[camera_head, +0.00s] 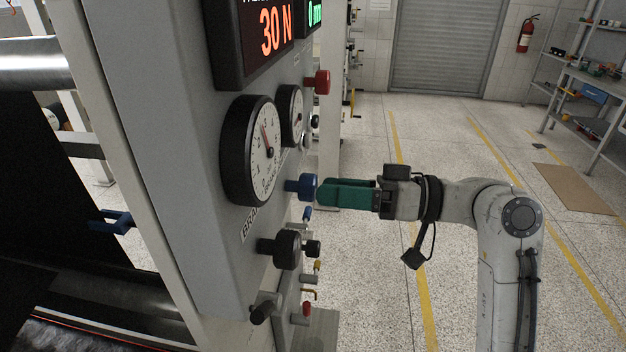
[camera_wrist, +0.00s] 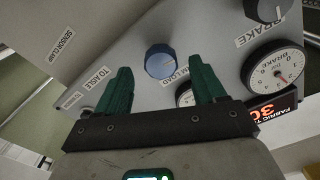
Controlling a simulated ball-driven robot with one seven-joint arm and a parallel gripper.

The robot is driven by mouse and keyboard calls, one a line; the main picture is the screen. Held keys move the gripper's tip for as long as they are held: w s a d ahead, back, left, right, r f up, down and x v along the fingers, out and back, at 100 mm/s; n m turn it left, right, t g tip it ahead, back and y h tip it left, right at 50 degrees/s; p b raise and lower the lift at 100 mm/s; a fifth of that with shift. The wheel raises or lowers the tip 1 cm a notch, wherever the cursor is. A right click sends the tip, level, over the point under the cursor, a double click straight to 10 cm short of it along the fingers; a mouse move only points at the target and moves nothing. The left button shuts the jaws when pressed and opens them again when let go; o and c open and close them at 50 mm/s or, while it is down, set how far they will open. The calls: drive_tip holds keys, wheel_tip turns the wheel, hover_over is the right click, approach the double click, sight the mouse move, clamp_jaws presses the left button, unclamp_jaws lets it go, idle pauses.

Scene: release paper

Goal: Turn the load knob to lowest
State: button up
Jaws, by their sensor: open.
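A blue round knob (camera_head: 307,186) sticks out of the grey machine panel below the dials. In the wrist view the blue knob (camera_wrist: 160,62) sits by a partly hidden label ending in "LOAD" (camera_wrist: 176,77). My gripper (camera_head: 321,192) has green fingers that point left at the knob, with the tips very close to it. In the wrist view my gripper (camera_wrist: 161,76) is open, with one finger on each side of the knob's line. I cannot tell whether a finger touches it. The knob's setting is too small to read surely.
A large dial (camera_head: 256,151) and a smaller dial (camera_head: 291,115) stand out from the panel. A display (camera_head: 268,36) reads 30 N. A red knob (camera_head: 318,82) is above, a black knob (camera_head: 285,249) and small valves below.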

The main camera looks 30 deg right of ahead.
sight(313, 191)
drive_tip(key=shift+p+x, duration=0.4)
drive_tip(key=shift+x, duration=1.55)
drive_tip(key=shift+c, duration=0.2)
drive_tip(key=c, duration=1)
drive_tip(key=shift+f+b, duration=0.15)
drive_tip(key=shift+b, duration=0.4)
